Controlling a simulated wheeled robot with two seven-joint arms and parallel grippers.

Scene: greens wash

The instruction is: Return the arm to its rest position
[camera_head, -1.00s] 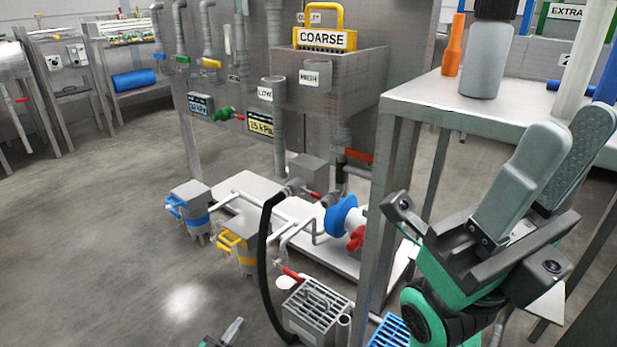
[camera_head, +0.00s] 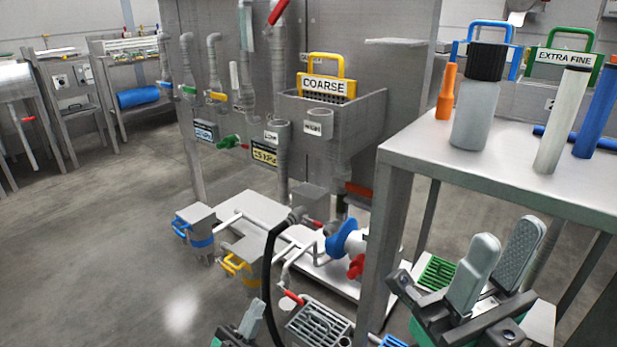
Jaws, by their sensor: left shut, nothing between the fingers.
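My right gripper (camera_head: 506,240) is at the lower right, below and in front of the steel table's edge. Its two grey fingers point up and stand apart, with nothing seen between them. My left gripper (camera_head: 254,309) shows only in part at the bottom edge, left of the black hose. It is shut and empty. Most of both arms is out of view.
A black hose (camera_head: 268,285) and a grated drain box (camera_head: 318,325) are close to my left gripper. Open floor (camera_head: 110,250) lies left.

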